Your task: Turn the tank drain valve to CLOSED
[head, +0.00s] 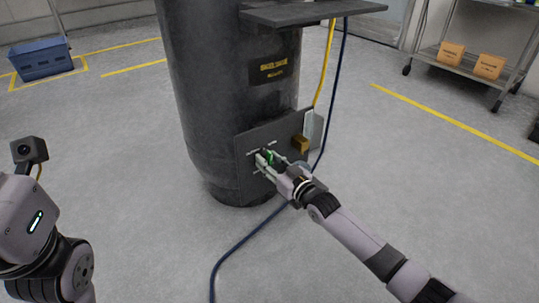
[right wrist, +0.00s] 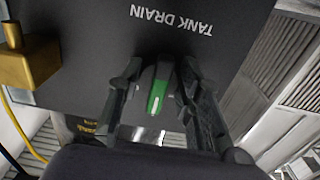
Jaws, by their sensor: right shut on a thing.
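The tank drain valve sits on a dark panel (head: 245,146) low on the front of the black tank (head: 205,85). In the right wrist view its handle (right wrist: 158,98) is dark with a green stripe, and the panel reads TANK DRAIN upside down. My right gripper (head: 267,160) is shut on the valve handle, one finger on each side of it. The fingers and wrist hide most of the handle in the head view, and I cannot read any position marks by it.
A brass block (head: 300,144) sticks out on the panel right of the valve. A yellow hose (head: 328,65) and a blue hose (head: 245,240) run down by the tank, the blue one across the floor. A blue crate (head: 42,60) and a shelf cart (head: 465,62) stand farther back.

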